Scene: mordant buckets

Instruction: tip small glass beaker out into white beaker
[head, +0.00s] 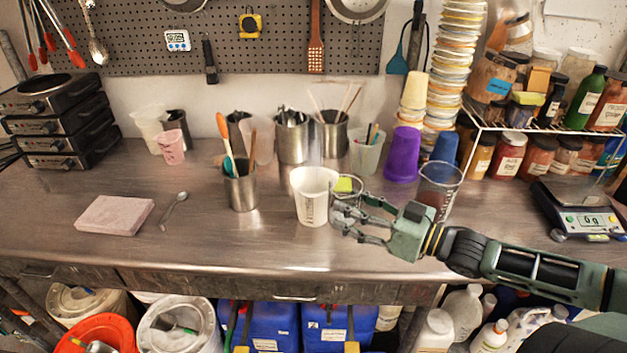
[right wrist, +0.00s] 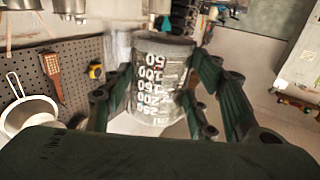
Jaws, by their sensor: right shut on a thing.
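The white beaker (head: 313,205) stands upright on the steel bench, near the middle in the head view. My right gripper (head: 352,216) is just to its right, with its fingers shut around the small glass beaker (head: 343,206). That beaker is clear and hard to make out in the head view. In the right wrist view the glass beaker (right wrist: 160,85) sits between both fingers of my right gripper (right wrist: 160,95), its white volume marks facing the camera. I cannot tell its exact tilt or what it contains. My left gripper is not in view.
A larger glass beaker (head: 440,188) stands behind my right forearm. A pink slab (head: 115,215) and spoon (head: 174,210) lie left. The front middle bench is clear.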

